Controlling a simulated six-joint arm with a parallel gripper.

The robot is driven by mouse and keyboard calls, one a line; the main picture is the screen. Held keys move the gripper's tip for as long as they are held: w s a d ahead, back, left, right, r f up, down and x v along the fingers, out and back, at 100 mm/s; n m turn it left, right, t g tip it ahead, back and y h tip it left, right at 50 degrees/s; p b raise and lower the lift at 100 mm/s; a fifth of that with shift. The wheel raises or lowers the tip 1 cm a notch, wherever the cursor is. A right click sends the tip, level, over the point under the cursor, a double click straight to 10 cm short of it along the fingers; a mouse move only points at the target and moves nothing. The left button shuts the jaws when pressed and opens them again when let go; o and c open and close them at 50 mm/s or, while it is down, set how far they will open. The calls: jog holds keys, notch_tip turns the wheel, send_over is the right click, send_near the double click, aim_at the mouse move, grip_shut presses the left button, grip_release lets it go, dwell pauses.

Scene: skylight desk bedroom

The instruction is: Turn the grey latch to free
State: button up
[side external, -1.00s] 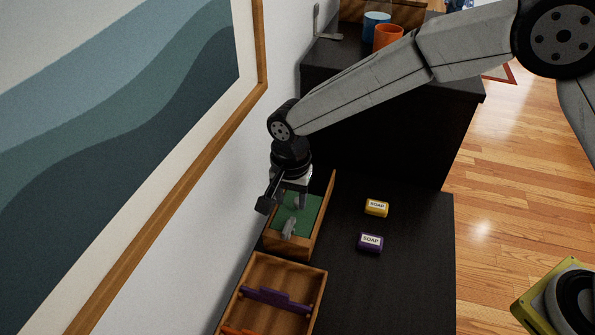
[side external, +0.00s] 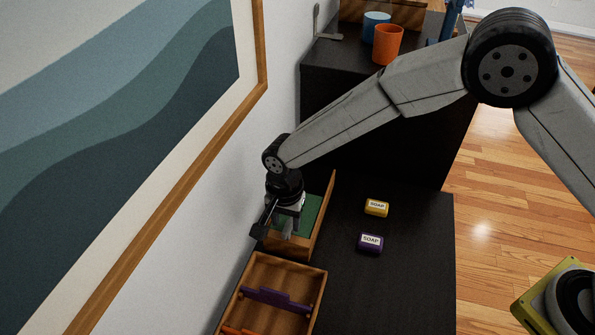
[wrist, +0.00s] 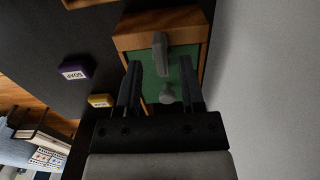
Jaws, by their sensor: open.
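The grey latch (wrist: 160,52) is a long bar at one end of a wooden box (wrist: 133,33). In the wrist view it points along the picture's vertical and overlaps both the wooden edge and the green panel (wrist: 148,80). A small grey knob (wrist: 167,96) stands on the panel. My gripper (wrist: 160,72) is open, its two black fingers apart on either side of the latch's lower end, and nothing is held. I cannot tell whether they touch it. In the side external view my gripper (side external: 279,226) is over the box and hides most of the latch.
A yellow soap (side external: 376,208) and a purple soap (side external: 370,243) lie on the dark desk right of the box. A wooden tray (side external: 318,298) with a purple divider sits in front. The wall is close on the left. An orange cup (side external: 388,44) and blue cup (side external: 375,23) stand behind.

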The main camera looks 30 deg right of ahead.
jog(key=shift+f, duration=0.95)
grip_shut()
